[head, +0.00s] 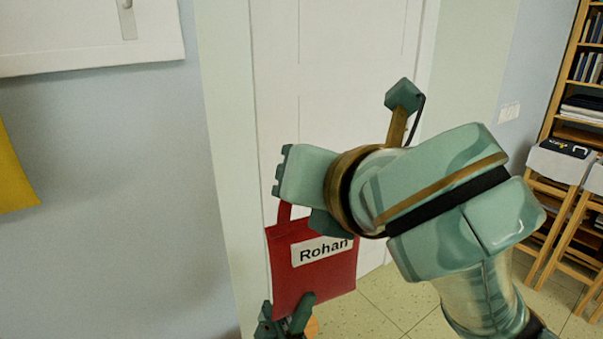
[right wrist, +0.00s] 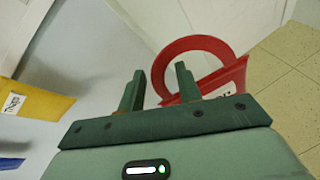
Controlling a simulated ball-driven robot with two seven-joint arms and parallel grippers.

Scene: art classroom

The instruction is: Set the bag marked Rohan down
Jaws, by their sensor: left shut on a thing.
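The red bag marked Rohan (head: 310,280) is upright in front of the white door, its label facing me. Its handle loop stands up, partly hidden by my right arm; the loop also shows in the right wrist view (right wrist: 190,45). My left gripper (head: 287,316) is at the bag's lower left edge, shut on the bag; the exact grip is hard to see. My right gripper (right wrist: 158,88) is open and empty, its two fingers apart, with the red loop just beyond them. In the head view the right arm covers the bag's upper right.
A yellow bag (head: 14,170) hangs on the wall at left; it shows a label in the right wrist view (right wrist: 38,101). A white door (head: 325,90) is behind the red bag. Folded wooden easels or chairs (head: 560,200) and a bookshelf (head: 583,75) stand at right. Tiled floor is clear between.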

